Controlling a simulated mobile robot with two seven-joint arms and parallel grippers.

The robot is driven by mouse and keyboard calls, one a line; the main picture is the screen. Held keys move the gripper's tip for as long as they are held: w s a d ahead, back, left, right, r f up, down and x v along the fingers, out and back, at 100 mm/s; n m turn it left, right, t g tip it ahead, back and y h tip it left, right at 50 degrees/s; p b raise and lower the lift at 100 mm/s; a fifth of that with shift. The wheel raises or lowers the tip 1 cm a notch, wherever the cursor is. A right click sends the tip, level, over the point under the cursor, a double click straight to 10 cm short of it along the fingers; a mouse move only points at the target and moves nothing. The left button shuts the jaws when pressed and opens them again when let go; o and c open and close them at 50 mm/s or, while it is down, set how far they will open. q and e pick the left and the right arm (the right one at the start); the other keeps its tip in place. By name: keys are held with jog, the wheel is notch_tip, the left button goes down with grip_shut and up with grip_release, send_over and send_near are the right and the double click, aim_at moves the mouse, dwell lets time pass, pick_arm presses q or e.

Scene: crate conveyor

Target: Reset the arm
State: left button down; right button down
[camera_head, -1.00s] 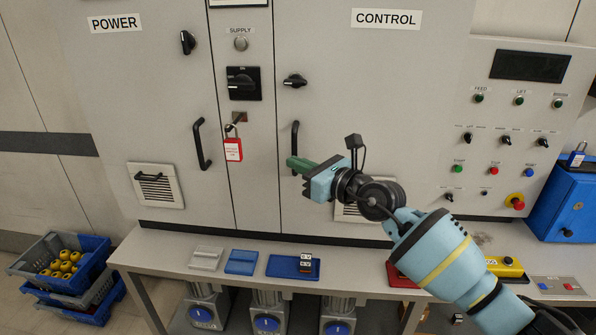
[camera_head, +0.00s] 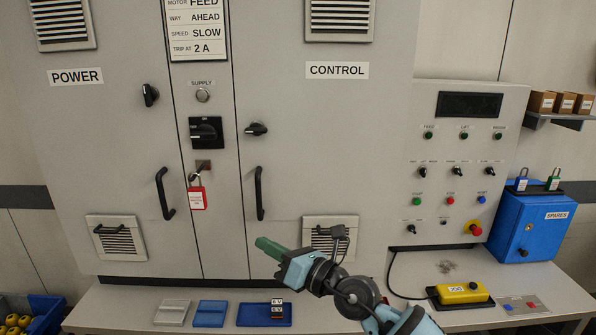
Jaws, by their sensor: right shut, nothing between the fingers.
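My right gripper (camera_head: 267,247) is in front of the lower part of the CONTROL door, with its arm coming in from the bottom right. Its green fingers are shut with nothing between them and point left. The gripper appears clear of the door handle (camera_head: 259,193) and the vent (camera_head: 330,228) behind it. The cabinet (camera_head: 330,130) has its POWER and CONTROL doors closed. My left gripper is not in view.
The bench holds a grey tray (camera_head: 171,312), a blue tray (camera_head: 209,313) and a larger blue tray (camera_head: 250,314) with small dark blocks. A yellow control box (camera_head: 460,293) and a blue SPARES box (camera_head: 533,226) stand at right. A crate (camera_head: 45,309) of yellow parts is at lower left.

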jog(key=s+d+f+m+t+h, duration=0.3)
jog(key=s+d+f+m+h, duration=0.4)
jog(key=f+m, duration=0.6)
jog(key=s+d+f+m+t+h, duration=0.35)
jog(key=d+f+m, duration=0.65)
jog(key=m, duration=0.4)
jog(key=s+d+f+m+g+h, duration=0.1)
jog(key=s+d+f+m+g, duration=0.1)
jog(key=s, duration=0.6)
jog(key=s+d+f+m+g+h, duration=0.1)
jog(key=s+d+f+m+g, duration=0.1)
jog(key=s+d+f+m, duration=0.3)
jog(key=s+d+f+m+g+h, duration=0.2)
jog(key=s+f+m, duration=0.4)
jog(key=s+f, duration=0.3)
jog(key=shift+s+d+g, duration=0.55)
jog(key=shift+s+d, duration=0.3)
jog(key=shift+d, duration=0.25)
jog(key=shift+f, duration=0.15)
